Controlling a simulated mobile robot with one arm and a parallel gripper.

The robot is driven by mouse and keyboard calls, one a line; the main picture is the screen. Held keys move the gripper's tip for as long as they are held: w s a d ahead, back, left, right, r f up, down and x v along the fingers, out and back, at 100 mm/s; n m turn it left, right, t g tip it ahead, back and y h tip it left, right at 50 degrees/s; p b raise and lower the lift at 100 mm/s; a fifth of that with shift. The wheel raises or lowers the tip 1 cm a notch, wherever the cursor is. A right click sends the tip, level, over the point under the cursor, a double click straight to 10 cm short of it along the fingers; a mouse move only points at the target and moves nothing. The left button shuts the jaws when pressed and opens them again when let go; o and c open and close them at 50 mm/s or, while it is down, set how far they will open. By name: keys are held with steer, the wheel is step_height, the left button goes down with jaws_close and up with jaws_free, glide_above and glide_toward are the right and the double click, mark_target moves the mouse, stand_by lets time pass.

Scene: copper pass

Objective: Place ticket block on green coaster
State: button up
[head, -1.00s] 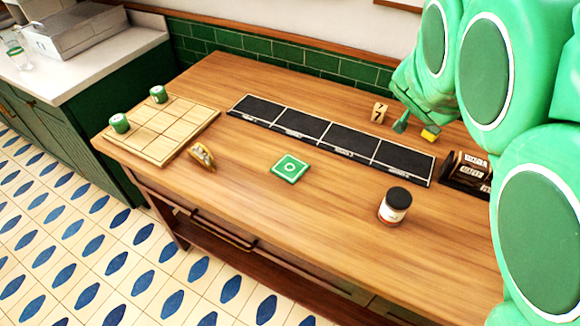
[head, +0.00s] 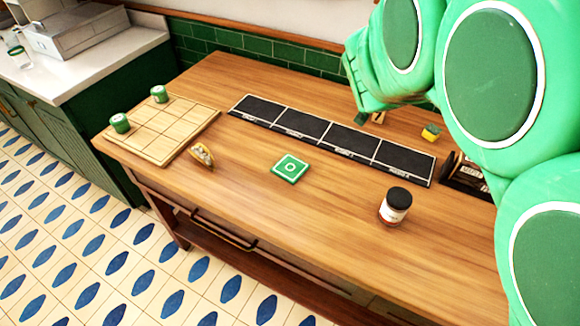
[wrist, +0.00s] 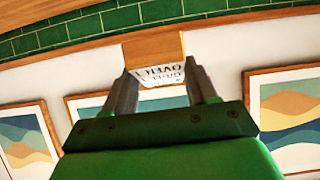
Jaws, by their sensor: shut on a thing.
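The green coaster (head: 290,168), with a white ring and border, lies flat and bare on the wooden counter in the head view. My gripper (wrist: 158,72) is shut on a tan wooden block with a white printed label, apparently the ticket block (wrist: 153,46). It sits between the two metal fingers in the wrist view, its lettering upside down. In the head view my gripper (head: 368,101) is at the back of the counter, right of and behind the coaster.
A dark-lidded jar (head: 395,205) stands right of the coaster. A tape dispenser (head: 202,155) and a grid board (head: 165,128) with two green-white cylinders are left. A black sectioned strip (head: 330,137) lies behind. A yellow-green sponge (head: 431,132) and dark rack (head: 467,174) are right. Counter around the coaster is clear.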

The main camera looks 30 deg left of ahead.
steer(key=s+a+f, duration=0.3)
steer(key=s, duration=0.6)
steer(key=s+a+f, duration=0.3)
steer(key=s, duration=0.6)
steer(key=s+a+f, duration=0.3)
steer(key=s, duration=0.6)
glide_above(286, 172)
steer(key=s+d, duration=0.1)
steer(key=shift+m+h, duration=0.3)
steer(key=shift+h, duration=0.1)
step_height(286, 172, down, 8)
steer(key=shift+s, duration=0.1)
steer(key=shift+w+a+f, duration=0.25)
steer(key=shift+w+f, duration=0.05)
steer(key=shift+f, duration=0.2)
steer(key=shift+w+a+f, duration=0.2)
steer(key=shift+w+f, duration=0.05)
steer(key=shift+f, duration=1.6)
steer(key=o, duration=1.3)
steer(key=shift+f, duration=0.1)
steer(key=shift+o, duration=0.2)
